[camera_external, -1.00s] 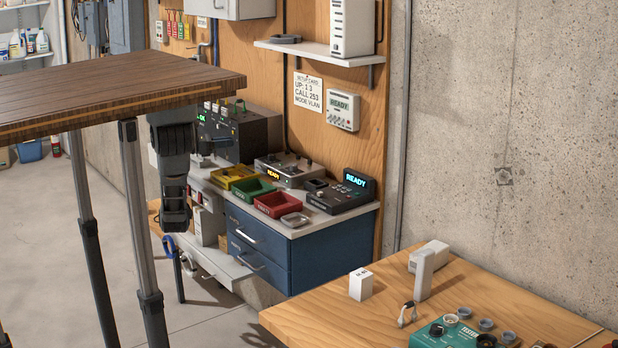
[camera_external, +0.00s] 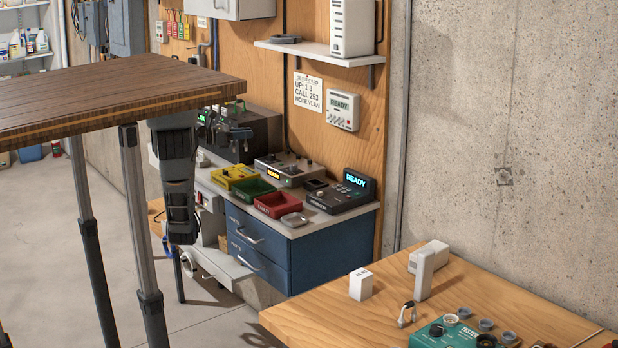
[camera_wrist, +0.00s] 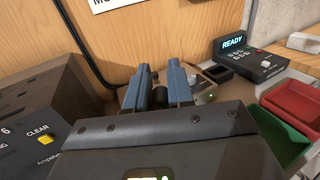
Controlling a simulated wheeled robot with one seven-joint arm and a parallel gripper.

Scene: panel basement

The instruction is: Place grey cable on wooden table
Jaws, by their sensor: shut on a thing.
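My gripper (camera_external: 232,122) is small and dark in the external view, in front of the dark device on the back bench. In the wrist view its two blue-grey fingers (camera_wrist: 160,82) are close together around a small dark piece (camera_wrist: 160,97). This piece is probably part of the grey cable; most of it is hidden. A dark brown wooden table (camera_external: 110,85) stands high at the left. A light wooden table (camera_external: 310,320) is at the lower right, with a small grey hooked piece (camera_external: 407,314) on it.
The dark device (camera_external: 258,135) stands beside my gripper. A teal tester (camera_external: 450,335) and white boxes (camera_external: 361,284) occupy the light table. The brown tabletop looks bare.

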